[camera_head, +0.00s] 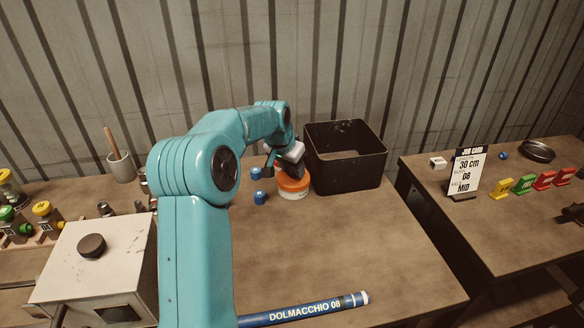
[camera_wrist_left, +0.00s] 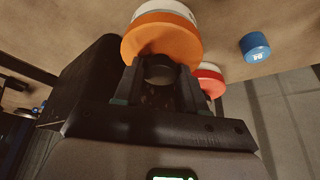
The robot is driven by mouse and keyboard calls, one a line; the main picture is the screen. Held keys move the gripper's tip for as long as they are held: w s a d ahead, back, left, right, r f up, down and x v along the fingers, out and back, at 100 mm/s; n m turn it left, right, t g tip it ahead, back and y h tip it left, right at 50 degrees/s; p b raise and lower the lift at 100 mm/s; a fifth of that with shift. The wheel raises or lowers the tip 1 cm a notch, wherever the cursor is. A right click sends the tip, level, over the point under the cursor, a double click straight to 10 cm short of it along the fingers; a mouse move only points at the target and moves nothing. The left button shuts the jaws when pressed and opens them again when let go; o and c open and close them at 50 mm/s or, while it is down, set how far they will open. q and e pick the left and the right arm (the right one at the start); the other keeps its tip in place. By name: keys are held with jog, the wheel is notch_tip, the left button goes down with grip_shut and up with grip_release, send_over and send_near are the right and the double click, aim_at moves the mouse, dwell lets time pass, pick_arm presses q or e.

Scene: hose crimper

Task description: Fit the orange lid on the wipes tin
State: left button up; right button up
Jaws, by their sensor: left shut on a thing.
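The orange lid (camera_head: 291,184) is at the top of the white wipes tin (camera_head: 295,196), which stands on the bench beside the black bin. In the left wrist view the lid (camera_wrist_left: 162,38) lies against the tin (camera_wrist_left: 165,9), lined up with it, with no clear gap between them. I cannot tell whether it is fully seated. My left gripper (camera_head: 296,170) is above the lid. In the left wrist view my left gripper (camera_wrist_left: 160,80) has its two fingers around a dark round knob (camera_wrist_left: 159,70) on the lid. My right gripper is in neither view.
A black bin (camera_head: 345,178) stands just right of the tin. Blue hose fittings (camera_head: 260,197) stand to its left. A metal box (camera_head: 95,260) is at left. A second bench (camera_head: 480,220) is at right.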

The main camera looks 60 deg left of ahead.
pick_arm(q)
jog(key=shift+f+b, duration=0.5)
jog(key=shift+f, duration=0.1)
jog(key=o, duration=1.1)
jog(key=p+v, duration=0.1)
jog(key=v, duration=1.2)
jog(key=shift+w+r, duration=0.2)
